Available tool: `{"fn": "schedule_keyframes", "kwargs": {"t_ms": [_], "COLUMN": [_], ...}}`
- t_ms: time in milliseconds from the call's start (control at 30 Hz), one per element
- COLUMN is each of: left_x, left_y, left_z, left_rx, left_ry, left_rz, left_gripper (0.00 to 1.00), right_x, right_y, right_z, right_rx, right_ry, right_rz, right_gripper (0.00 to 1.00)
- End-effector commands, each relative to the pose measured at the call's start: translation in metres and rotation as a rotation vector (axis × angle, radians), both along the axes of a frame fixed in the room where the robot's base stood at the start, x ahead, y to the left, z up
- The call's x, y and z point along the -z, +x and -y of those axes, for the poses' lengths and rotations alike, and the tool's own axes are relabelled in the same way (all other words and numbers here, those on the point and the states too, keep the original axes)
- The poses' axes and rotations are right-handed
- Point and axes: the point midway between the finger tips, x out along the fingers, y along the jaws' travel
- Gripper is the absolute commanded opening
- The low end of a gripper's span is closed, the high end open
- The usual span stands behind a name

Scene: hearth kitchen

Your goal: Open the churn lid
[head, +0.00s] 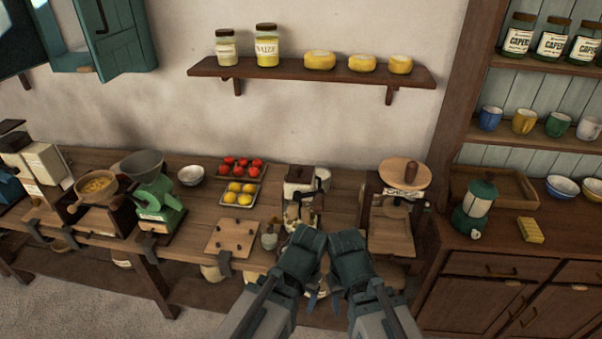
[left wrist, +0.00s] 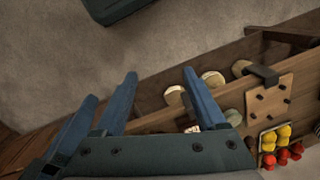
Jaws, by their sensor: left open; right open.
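A small white and brown device (head: 302,190) with a crank-like part on its right stands on the workbench; it may be the churn, but I cannot tell for sure. A round wooden lid with a knob (head: 404,173) tops a wooden frame to its right. My left gripper (head: 312,290) and right gripper (head: 338,290) hang side by side in front of the bench, apart from both; their dark bodies hide part of the bench edge. In the left wrist view my left gripper (left wrist: 160,78) is open, with nothing between its fingers.
The workbench (head: 215,207) carries a green grinder (head: 158,205), a pegged board (head: 232,237) and trays of tomatoes (head: 240,165) and lemons (head: 238,193). A cabinet (head: 500,262) with a green lantern-like thing (head: 480,205) stands right. A shelf (head: 300,72) hangs above.

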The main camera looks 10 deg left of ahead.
Motion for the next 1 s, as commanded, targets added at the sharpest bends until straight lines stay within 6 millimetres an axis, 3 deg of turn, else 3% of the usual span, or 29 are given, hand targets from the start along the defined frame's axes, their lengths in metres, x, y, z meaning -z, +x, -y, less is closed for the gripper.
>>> {"fn": "schedule_keyframes", "kwargs": {"t_ms": [167,267,367,467,567,700,900,1000], "left_x": [0.009,0.011,-0.001,-0.025,-0.056,-0.102,-0.145,-0.154], "left_y": [0.013,0.035,0.067,0.102,0.139,0.18,0.207,0.211], "left_z": [0.011,0.025,0.035,0.032,0.014,-0.032,-0.094,-0.11], "left_rx": [0.057,0.128,0.196,0.238,0.251,0.226,0.163,0.143], "left_ry": [-0.158,-0.367,-0.587,-0.768,-0.894,-0.971,-0.963,-0.951], "left_rz": [0.012,0.072,0.207,0.398,0.629,0.951,1.257,1.324], "left_gripper": [0.59,0.59,0.59,0.59,0.59,0.59,0.59,0.59], "right_x": [0.008,0.017,0.026,0.035,0.043,0.052,0.059,0.06], "right_y": [0.0,0.0,0.0,0.0,0.0,0.0,0.0,0.0], "right_z": [0.0,0.0,0.0,0.0,0.0,0.0,0.0,0.0], "right_rx": [0.0,0.0,0.0,0.001,0.001,0.001,0.001,0.001], "right_ry": [0.0,0.0,0.0,0.0,0.0,0.0,0.0,0.0], "right_rz": [0.0,0.0,0.0,0.0,0.0,0.0,0.0,0.0], "right_gripper": [0.5,0.5,0.5,0.5,0.5,0.5,0.5,0.5]}}
